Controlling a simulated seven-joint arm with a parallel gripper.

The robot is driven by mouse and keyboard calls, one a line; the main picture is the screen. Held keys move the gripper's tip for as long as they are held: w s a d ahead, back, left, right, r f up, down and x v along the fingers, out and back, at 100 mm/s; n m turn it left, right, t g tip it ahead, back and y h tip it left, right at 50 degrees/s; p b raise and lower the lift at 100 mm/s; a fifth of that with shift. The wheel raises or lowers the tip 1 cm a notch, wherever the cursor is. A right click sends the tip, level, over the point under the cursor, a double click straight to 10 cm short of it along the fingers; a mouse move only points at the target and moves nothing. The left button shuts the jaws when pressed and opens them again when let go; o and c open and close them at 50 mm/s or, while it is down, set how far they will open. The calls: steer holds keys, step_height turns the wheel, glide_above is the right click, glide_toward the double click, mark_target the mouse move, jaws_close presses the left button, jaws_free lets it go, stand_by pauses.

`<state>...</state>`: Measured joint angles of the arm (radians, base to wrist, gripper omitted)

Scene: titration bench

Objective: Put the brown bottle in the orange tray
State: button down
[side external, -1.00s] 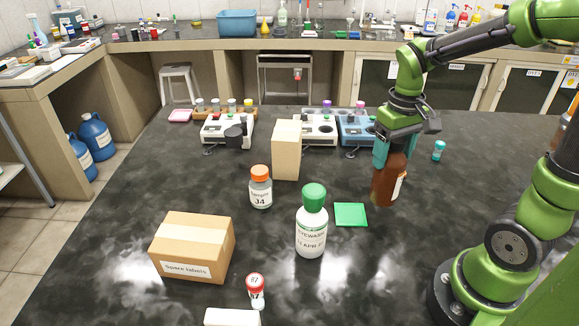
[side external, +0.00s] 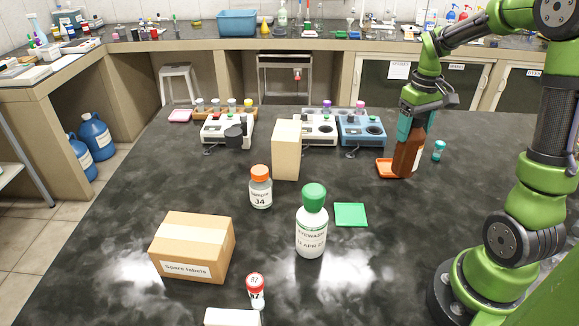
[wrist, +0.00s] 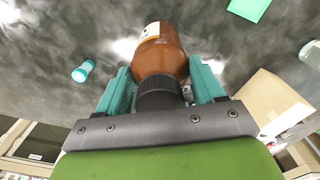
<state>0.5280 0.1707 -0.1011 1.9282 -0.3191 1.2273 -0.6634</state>
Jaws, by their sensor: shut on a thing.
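The brown bottle (side external: 408,158) is held by its neck, with a white label on its right side. My gripper (side external: 414,128) is shut on it from above, and the bottle leans a little. The orange tray (side external: 384,168) lies flat on the dark bench; the bottle's lower end covers its right part in the side view. I cannot tell whether the bottle touches the tray or hangs over or beside it. In the wrist view the bottle (wrist: 165,58) sits between the teal fingers of my gripper (wrist: 163,88), its black cap nearest; the tray does not show there.
A small teal-capped vial (side external: 438,150) stands just right of the bottle. A blue device (side external: 362,130) is behind left, with a beige box (side external: 286,150) further left. A green pad (side external: 350,214) and a white eyewash bottle (side external: 311,225) are in front left.

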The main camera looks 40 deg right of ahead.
steer(key=w+d+f, duration=0.3)
steer(key=w+f, duration=0.1)
steer(key=w, duration=0.1)
steer(key=shift+w+d, duration=0.2)
steer(key=shift+d, duration=0.2)
steer(key=shift+f, duration=0.15)
steer(key=shift+c, duration=0.7)
jaws_free()
step_height(320, 180, up, 12)
steer(key=s+a+r+t, duration=0.1)
steer(key=a+r+t, duration=0.1)
steer(key=a, duration=0.6)
steer(key=s+a+r+t, duration=0.1)
steer(key=s+a+r, duration=0.1)
steer(key=a, duration=0.5)
steer(key=s+a+f+t+y, duration=0.1)
steer(key=s+a+t, duration=0.1)
steer(key=s+a, duration=0.2)
steer(key=s+a+f+t+y, duration=0.1)
steer(key=s+a, duration=0.3)
steer(key=a, duration=0.5)
steer(key=shift+s+f+t, duration=0.15)
steer(key=shift+f+t, duration=0.25)
steer(key=shift+t, duration=0.2)
